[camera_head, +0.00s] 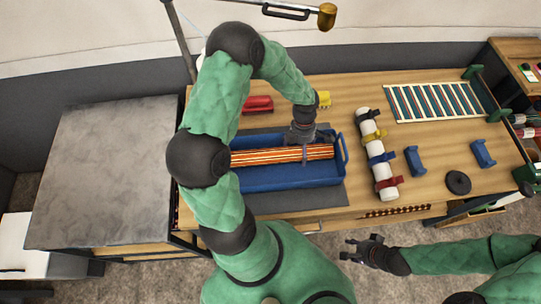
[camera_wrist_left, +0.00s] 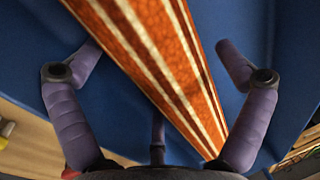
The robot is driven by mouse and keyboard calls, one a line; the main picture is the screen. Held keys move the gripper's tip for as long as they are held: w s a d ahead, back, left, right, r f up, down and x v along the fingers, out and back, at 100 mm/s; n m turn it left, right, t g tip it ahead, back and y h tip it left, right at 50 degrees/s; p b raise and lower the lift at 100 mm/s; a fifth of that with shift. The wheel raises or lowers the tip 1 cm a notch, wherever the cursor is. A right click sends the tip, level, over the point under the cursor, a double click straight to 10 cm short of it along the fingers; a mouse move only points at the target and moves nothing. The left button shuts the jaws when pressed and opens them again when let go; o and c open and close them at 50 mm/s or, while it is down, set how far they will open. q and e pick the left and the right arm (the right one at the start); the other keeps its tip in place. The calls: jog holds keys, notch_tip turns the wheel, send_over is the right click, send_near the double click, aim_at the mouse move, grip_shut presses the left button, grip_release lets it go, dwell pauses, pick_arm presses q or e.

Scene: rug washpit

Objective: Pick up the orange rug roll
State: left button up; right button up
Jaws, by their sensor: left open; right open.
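The orange rug roll (camera_head: 270,156) has cream and dark red stripes and lies lengthwise in a blue tray (camera_head: 285,178) on the wooden table. In the left wrist view the orange rug roll (camera_wrist_left: 165,60) runs diagonally between the fingers. My left gripper (camera_head: 304,150) is over the roll's right part, pointing down. In the left wrist view my left gripper (camera_wrist_left: 165,62) is open, with a finger on each side of the roll. I cannot tell whether either finger touches it. My right gripper (camera_head: 358,250) is open and empty, in front of the table's front edge.
A white roll with coloured straps (camera_head: 376,155) lies right of the tray. Blue holders (camera_head: 414,160), a black disc (camera_head: 458,182) and a striped rack (camera_head: 435,101) lie further right. A red brush (camera_head: 258,104) and a yellow item (camera_head: 323,98) lie behind the tray. A grey slab (camera_head: 105,165) stands left.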

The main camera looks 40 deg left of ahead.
pick_arm(q)
jog(key=c, duration=1.6)
jog(key=shift+o, duration=0.2)
jog(key=shift+r, duration=0.1)
